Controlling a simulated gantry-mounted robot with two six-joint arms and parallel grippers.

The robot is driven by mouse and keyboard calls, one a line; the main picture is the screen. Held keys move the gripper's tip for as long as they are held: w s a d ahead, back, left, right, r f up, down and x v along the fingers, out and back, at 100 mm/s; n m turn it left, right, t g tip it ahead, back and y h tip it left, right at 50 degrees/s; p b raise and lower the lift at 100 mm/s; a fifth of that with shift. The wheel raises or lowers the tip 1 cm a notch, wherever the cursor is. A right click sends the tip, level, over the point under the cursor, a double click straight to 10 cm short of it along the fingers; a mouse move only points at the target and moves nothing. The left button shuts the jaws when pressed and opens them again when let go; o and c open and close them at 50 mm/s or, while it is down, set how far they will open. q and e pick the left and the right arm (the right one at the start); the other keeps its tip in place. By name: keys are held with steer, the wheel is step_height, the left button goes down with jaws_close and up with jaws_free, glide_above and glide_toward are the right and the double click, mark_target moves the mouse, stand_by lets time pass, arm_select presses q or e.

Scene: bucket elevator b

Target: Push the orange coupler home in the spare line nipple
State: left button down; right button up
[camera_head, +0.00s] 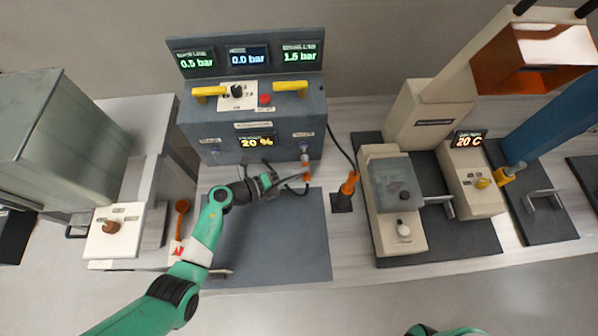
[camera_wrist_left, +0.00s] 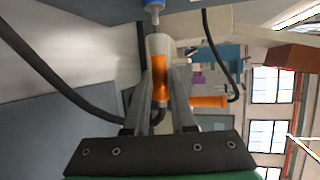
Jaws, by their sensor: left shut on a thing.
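My left gripper (camera_head: 303,180) is shut on the orange coupler (camera_wrist_left: 159,82), with one finger on each side of it. In the head view the coupler (camera_head: 307,174) is just in front of the grey cabinet, below its right-hand port. In the left wrist view the coupler's pale front end points at a nipple with a blue collar (camera_wrist_left: 154,8). That nipple also shows on the cabinet front (camera_head: 304,149). A small gap seems to lie between coupler and nipple. A black hose runs near the coupler. My right gripper is out of view; only part of my right arm shows at the bottom edge.
Another orange fitting (camera_head: 349,185) stands in a dark holder to the right; an orange piece also shows in the wrist view (camera_wrist_left: 208,101). The cabinet (camera_head: 215,128) carries pressure displays and yellow handles. The dark mat (camera_head: 290,250) is clear in front.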

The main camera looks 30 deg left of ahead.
arm_select(q)
steer(key=shift+w+a+b, duration=0.4)
steer(key=shift+w+a, duration=0.05)
steer(key=shift+w, duration=0.2)
steer(key=shift+w+a+b, duration=0.35)
steer(key=shift+w+a, duration=0.05)
steer(key=shift+w, duration=0.2)
steer(key=c, duration=0.7)
jaws_free()
steer(key=shift+w, duration=0.1)
steer(key=p+v, duration=0.4)
steer(key=v, duration=0.7)
steer(key=shift+s+a, duration=0.25)
steer(key=shift+d, duration=0.1)
